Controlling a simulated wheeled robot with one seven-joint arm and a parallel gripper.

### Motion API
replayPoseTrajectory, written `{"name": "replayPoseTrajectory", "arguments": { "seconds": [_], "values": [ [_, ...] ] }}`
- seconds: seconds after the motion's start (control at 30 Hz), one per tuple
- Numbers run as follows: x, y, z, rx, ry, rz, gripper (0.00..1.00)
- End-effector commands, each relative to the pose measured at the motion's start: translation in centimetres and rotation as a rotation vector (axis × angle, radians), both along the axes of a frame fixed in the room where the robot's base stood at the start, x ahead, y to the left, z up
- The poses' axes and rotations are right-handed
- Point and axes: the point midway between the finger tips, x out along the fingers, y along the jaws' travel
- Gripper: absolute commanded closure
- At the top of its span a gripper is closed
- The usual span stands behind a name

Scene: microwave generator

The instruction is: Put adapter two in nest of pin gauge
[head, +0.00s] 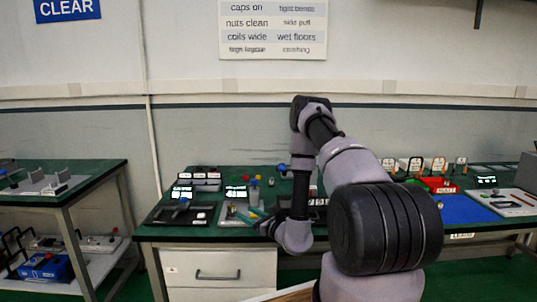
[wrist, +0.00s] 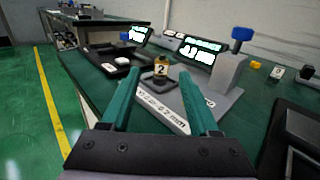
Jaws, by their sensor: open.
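Nothing is held. In the head view my gripper (head: 247,216) is low over the bench, partly hiding the gauge.
A black tray (wrist: 100,75) with a white block lies left of the gauge.

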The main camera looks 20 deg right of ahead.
Motion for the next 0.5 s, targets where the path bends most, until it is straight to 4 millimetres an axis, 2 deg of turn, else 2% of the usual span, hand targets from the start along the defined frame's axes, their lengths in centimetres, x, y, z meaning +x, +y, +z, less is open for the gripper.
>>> {"name": "replayPoseTrajectory", "arguments": {
  "seconds": [0.07, 0.13, 0.27, 0.3, 0.4, 0.5],
  "values": [
    [0.4, 0.9, 2.2, -0.004, -0.031, 0.054, 0.38],
    [0.5, 2.4, 5.3, -0.011, -0.07, 0.14, 0.38],
    [-0.6, 6.0, 12.6, -0.057, -0.16, 0.367, 0.38],
    [-1.4, 7.1, 14.8, -0.079, -0.185, 0.441, 0.38],
    [-4.0, 9.5, 19.5, -0.153, -0.242, 0.619, 0.38],
    [-7.1, 11.2, 23.4, -0.254, -0.29, 0.784, 0.38]
  ]
}}
